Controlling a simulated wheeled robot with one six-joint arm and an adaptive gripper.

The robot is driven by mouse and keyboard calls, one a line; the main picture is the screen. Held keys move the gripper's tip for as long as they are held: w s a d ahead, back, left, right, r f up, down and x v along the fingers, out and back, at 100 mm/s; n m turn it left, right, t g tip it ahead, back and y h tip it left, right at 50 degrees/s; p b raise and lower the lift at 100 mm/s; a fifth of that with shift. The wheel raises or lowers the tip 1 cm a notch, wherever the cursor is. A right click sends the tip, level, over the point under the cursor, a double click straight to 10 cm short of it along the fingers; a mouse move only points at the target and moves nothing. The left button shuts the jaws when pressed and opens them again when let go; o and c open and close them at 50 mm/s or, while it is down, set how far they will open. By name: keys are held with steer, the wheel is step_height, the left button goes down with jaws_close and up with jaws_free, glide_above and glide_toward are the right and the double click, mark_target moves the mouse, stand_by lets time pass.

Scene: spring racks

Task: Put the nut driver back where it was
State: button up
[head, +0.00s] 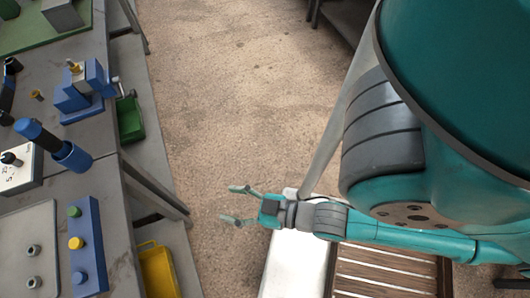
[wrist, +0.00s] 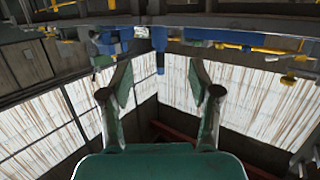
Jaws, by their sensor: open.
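A tool with a dark blue grip (head: 36,132) slants down to a blue cylinder (head: 72,156) on the grey bench in the head view. It may be the nut driver, but I cannot tell for sure, nor whether the cylinder is a holder or part of the tool. My gripper (head: 238,205) is open and empty, out over the floor to the right of the bench and apart from it. In the wrist view my gripper's two fingers (wrist: 163,95) are spread with nothing between them. Small blue and yellow things show beyond them, too small to name.
The bench also holds a blue vise (head: 72,100), a white box with a black knob (head: 18,178), a blue strip with coloured knobs (head: 95,222) and a grey plate (head: 38,225). A green bin (head: 131,120) and yellow bin (head: 160,272) sit lower. Open floor lies right.

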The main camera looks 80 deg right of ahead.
steer(key=v, duration=0.8)
steer(key=shift+s+g, duration=0.35)
steer(key=shift+g, duration=0.05)
stand_by(0.7)
